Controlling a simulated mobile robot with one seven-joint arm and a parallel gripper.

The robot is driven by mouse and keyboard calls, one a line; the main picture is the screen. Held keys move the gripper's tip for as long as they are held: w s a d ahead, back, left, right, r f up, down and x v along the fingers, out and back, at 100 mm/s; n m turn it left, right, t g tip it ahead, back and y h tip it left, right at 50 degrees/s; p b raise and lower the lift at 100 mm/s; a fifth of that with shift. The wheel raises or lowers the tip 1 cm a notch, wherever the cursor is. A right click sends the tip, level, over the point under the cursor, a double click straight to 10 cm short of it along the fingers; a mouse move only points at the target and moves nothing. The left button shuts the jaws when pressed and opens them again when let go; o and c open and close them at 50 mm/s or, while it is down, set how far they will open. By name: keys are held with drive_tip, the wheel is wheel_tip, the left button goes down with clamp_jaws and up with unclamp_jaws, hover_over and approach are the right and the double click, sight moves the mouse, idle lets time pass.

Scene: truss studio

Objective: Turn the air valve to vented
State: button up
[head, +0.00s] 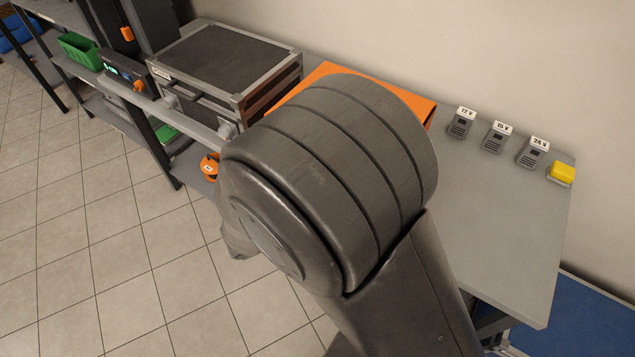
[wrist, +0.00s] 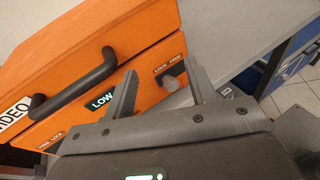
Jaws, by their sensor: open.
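I cannot make out an air valve or a "vented" mark in either view. My gripper (wrist: 160,72) is open in the wrist view, its two fingers pointing at the front of an orange case (wrist: 125,35). A grey knob (wrist: 170,83) under a "LOCK FREE" label shows between the fingers. I cannot tell whether they touch it. A green "LOW" label (wrist: 101,101) sits left of the knob, partly behind the left finger. In the head view the orange case (head: 305,86) is mostly hidden behind my arm, and my gripper is hidden too.
The case has a dark handle (wrist: 75,85). A grey metal-edged case (head: 225,60) stands left of it on the bench (head: 500,220). Several labelled grey units, such as "24 V" (head: 532,153), and a yellow block (head: 562,173) line the back right. A device with orange parts (head: 128,75) stands far left.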

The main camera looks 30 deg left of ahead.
drive_tip(key=s+a+f+n+t+y, duration=0.4)
drive_tip(key=s+a+f+n+y, duration=0.25)
drive_tip(key=a+f+n, duration=0.2)
drive_tip(key=w, duration=1)
drive_tip(key=shift+w+f+y, duration=0.2)
drive_tip(key=shift+w+y, duration=0.15)
drive_tip(key=shift+w, duration=0.05)
drive_tip(key=shift+c, duration=0.4)
drive_tip(key=c, duration=0.9)
